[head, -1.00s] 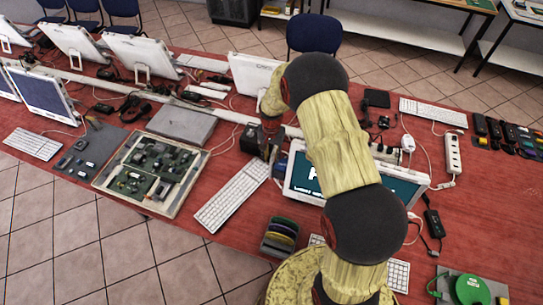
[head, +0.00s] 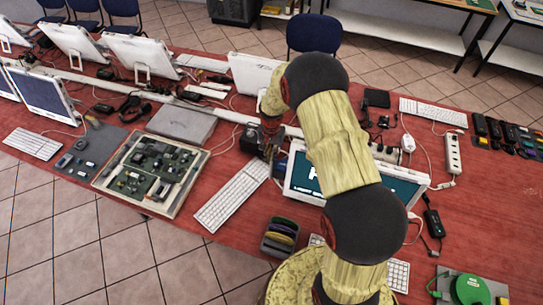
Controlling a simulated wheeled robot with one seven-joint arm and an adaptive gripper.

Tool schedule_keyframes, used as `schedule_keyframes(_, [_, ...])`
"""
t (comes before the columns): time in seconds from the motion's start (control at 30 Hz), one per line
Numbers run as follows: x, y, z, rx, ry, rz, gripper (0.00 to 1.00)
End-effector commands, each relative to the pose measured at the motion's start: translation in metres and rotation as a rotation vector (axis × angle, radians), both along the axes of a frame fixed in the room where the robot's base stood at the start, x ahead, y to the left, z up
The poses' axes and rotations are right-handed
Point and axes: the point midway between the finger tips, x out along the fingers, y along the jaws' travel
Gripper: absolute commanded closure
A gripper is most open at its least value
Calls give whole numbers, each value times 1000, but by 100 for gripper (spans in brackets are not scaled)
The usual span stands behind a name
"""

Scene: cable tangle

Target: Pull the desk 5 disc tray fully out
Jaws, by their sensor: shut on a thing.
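The desk 5 computer (head: 300,178) is a white-framed screen with a teal picture, in the middle of the red table, partly hidden behind my arm. My gripper (head: 268,152) is small and dark at the screen's left edge, pointing down. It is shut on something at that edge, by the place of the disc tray. The tray itself is too small and too covered by the gripper to make out, so I cannot tell how far out it stands.
A white keyboard (head: 231,196) lies just left of the gripper. A rack of coloured discs (head: 280,236) stands at the front edge. An open circuit board tray (head: 150,172) lies further left. A power strip (head: 452,153) and cables lie to the right.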

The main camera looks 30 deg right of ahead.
Motion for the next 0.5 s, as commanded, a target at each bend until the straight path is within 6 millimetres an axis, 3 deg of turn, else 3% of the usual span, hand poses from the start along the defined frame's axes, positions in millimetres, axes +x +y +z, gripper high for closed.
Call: schedule_keyframes(0.5, [6, 5, -1, 1, -1, 0, 100])
